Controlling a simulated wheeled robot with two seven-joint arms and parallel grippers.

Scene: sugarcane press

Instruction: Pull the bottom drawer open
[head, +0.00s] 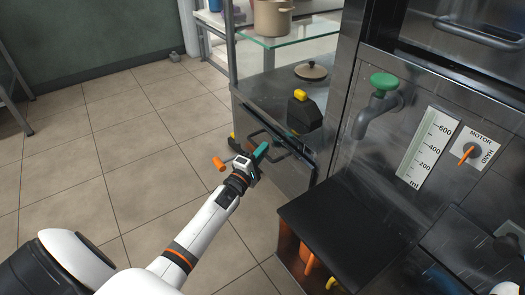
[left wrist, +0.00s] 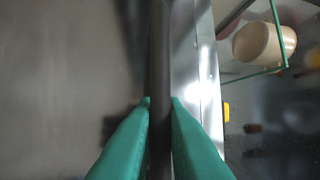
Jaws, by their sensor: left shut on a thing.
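My left gripper (head: 262,151) reaches in from the left to the metal drawer cabinet (head: 292,178). Its green fingers are shut on a dark bar handle (head: 262,132) on the front of the cabinet. In the left wrist view the left gripper (left wrist: 160,102) has one fingertip on each side of the dark handle bar (left wrist: 160,55), which runs up the picture. The gripper and arm hide part of the drawer front, and I cannot tell clearly how far the drawer stands out. My right gripper is not in view.
A glass shelf (head: 290,35) with a beige pot (head: 271,17) stands above the cabinet. A lid (head: 311,71) and a black-and-yellow object (head: 304,110) are on the cabinet's top. A green-knobbed tap (head: 382,85) and a black platform (head: 345,225) are at right. Tiled floor (head: 110,150) is clear at left.

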